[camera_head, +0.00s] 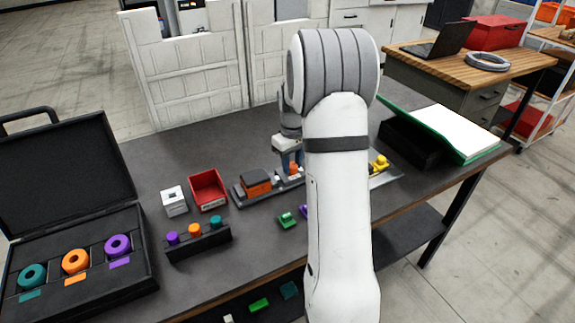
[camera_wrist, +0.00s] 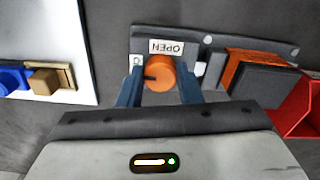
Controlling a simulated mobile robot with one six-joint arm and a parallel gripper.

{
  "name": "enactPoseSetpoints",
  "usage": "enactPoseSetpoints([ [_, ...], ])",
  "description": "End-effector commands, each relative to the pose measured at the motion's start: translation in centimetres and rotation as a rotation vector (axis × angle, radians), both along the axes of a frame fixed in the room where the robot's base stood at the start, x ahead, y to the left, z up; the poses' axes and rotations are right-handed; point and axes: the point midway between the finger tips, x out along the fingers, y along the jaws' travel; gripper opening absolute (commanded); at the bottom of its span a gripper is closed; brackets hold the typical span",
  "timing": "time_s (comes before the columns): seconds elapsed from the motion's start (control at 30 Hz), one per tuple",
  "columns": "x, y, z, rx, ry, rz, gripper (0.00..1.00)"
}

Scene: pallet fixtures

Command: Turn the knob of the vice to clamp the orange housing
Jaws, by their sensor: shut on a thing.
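The vice (camera_head: 240,197) is a dark plate fixture on the table, left of my arm in the head view; its plate also shows in the wrist view (camera_wrist: 218,40). The orange housing (camera_head: 256,187) sits on it beside a dark block, and in the wrist view the housing (camera_wrist: 238,68) is right of the knob. The orange knob (camera_wrist: 161,74) has a dark mark on its left side, next to a label reading OPEN, upside down. My gripper (camera_wrist: 160,88) has its two blue fingers on either side of the knob and is shut on it. In the head view my gripper (camera_head: 288,160) points down at the knob.
A red bin (camera_head: 207,189) and a white block (camera_head: 174,201) stand left of the vice. A rack with coloured pegs (camera_head: 198,244) and an open black case (camera_head: 84,287) lie further left. A yellow part (camera_head: 380,162) sits right of my arm. A green piece (camera_head: 287,220) lies in front.

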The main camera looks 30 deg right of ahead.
Motion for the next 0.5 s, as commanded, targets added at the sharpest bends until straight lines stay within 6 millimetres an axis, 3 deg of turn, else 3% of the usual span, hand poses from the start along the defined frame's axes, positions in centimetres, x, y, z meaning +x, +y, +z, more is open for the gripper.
enactPoseSetpoints([
  [0.5, 0.46, 0.05, 0.43, -0.004, -0.015, 0.097, 0.09],
])
